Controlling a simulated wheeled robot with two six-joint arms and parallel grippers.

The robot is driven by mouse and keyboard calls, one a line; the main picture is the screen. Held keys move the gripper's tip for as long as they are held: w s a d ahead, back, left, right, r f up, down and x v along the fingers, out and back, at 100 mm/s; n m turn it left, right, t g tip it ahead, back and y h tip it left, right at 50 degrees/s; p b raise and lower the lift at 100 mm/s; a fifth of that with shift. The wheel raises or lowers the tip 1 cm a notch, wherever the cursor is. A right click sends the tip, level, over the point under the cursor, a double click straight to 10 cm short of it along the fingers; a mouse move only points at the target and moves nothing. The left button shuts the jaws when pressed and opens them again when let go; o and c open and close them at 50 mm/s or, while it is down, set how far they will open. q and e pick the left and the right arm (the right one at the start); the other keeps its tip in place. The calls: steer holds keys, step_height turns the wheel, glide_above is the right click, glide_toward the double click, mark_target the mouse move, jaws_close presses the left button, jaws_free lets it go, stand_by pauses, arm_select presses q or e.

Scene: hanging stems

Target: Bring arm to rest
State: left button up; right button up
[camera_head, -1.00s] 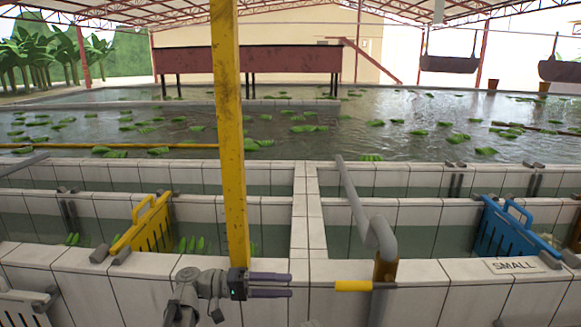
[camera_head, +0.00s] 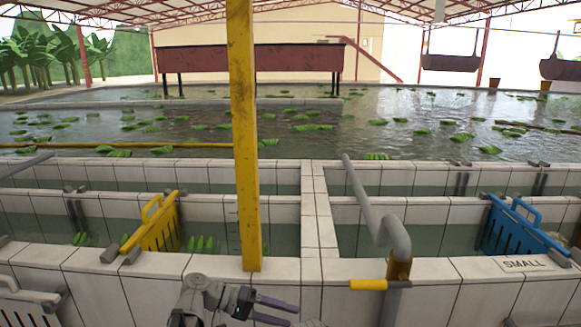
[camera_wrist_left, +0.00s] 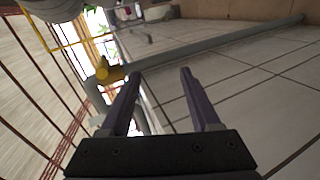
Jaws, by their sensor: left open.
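My left gripper (camera_head: 275,307) is in the lower middle of the head view, in front of the near tiled wall. Its two dark purple fingers point right and are apart, with nothing between them. In the left wrist view the open fingers (camera_wrist_left: 162,95) show with pale tiles beyond them. My right gripper is in neither view.
A yellow post (camera_head: 245,140) stands on the near tiled wall (camera_head: 100,285), behind my left gripper. A grey pipe (camera_head: 365,205) with a yellow handle (camera_head: 369,284) is to its right. A yellow slotted gate (camera_head: 152,230) and a blue one (camera_head: 507,232) stand in the channels.

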arm_select(q)
steer(key=s+a+f+n+y, duration=0.1)
steer(key=s+a+f+y, duration=0.3)
steer(key=f+y, duration=0.45)
steer(key=s+a+f+t+y, duration=0.1)
steer(key=a+f+y, duration=0.2)
steer(key=a, duration=0.2)
steer(key=s+a+f+y, duration=0.2)
steer(key=a+f, duration=0.1)
steer(key=a, duration=0.3)
steer(key=s+d+r+m+y+p, duration=0.1)
steer(key=s+d+r+p, duration=0.1)
steer(key=d+r+p, duration=0.3)
steer(key=s+d+r+m+g+p, duration=0.1)
steer(key=s+d+r+m+p, duration=0.1)
steer(key=d+r+p, duration=0.3)
steer(key=shift+s+d+r+y+p, duration=0.4)
steer(key=shift+s+r+p, duration=0.2)
steer(key=shift+s, duration=0.25)
